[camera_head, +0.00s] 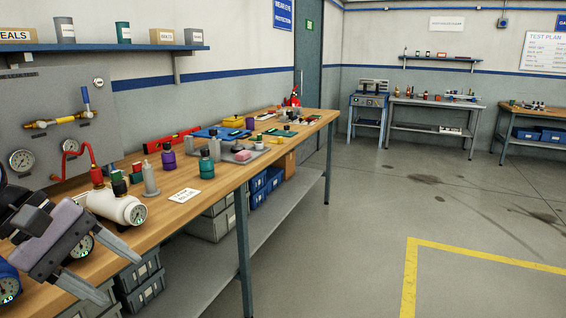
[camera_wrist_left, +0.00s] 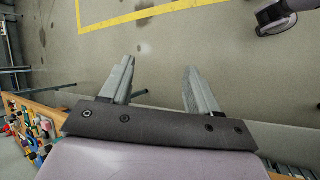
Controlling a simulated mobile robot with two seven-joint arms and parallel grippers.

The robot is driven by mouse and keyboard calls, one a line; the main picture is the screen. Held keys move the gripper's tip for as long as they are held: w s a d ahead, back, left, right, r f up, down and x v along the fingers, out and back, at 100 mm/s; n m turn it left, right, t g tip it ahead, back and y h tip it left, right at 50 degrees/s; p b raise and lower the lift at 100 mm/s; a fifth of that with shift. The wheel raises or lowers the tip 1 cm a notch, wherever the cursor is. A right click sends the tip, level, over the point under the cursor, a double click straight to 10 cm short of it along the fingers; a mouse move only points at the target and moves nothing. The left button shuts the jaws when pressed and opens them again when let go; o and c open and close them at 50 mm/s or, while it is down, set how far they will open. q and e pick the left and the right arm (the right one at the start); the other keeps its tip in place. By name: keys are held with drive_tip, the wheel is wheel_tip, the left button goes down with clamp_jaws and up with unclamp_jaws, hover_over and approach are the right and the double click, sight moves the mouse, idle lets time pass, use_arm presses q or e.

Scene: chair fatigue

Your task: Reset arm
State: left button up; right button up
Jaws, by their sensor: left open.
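My left gripper (camera_head: 122,278) comes in from the left edge of the head view, over the front edge of the wooden workbench (camera_head: 225,180). Its two grey fingers are apart, with nothing between them. In the left wrist view the open fingers (camera_wrist_left: 158,66) point out over bare floor, and the bench edge lies at the lower left. A white cylindrical part with a dial (camera_head: 117,207) is on the bench just behind the gripper. My right gripper is not in the head view.
The bench holds several bottles, such as a teal one (camera_head: 206,164), a red level (camera_head: 172,139) and a white card (camera_head: 184,195). Grey bins (camera_head: 140,280) stand below. A gauge panel (camera_head: 50,125) is behind. Open floor (camera_head: 340,250) with a yellow line (camera_head: 480,258) lies right.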

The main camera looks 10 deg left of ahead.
use_arm(q)
wheel_tip(320, 180, down, 15)
drive_tip(key=w+a+n+t+h+p, duration=0.2)
drive_tip(key=n+t, duration=1)
drive_tip(key=n, duration=2.1)
drive_tip(key=s+d+f+n+g+y, duration=0.2)
drive_tip(key=s+d+f+n, duration=0.3)
drive_tip(key=f+n, duration=0.5)
drive_tip(key=s+d+f+n+g+y, duration=0.2)
drive_tip(key=s+d+f+n+y, duration=0.2)
drive_tip(key=f+n, duration=0.5)
drive_tip(key=s+d+n+p, duration=0.1)
drive_tip(key=s+d+n, duration=0.1)
drive_tip(key=n, duration=0.5)
drive_tip(key=shift+s+d+f+g+y, duration=0.15)
drive_tip(key=shift+d+f+g+y, duration=0.15)
drive_tip(key=shift+d+f+y, duration=0.1)
drive_tip(key=shift+a, duration=0.15)
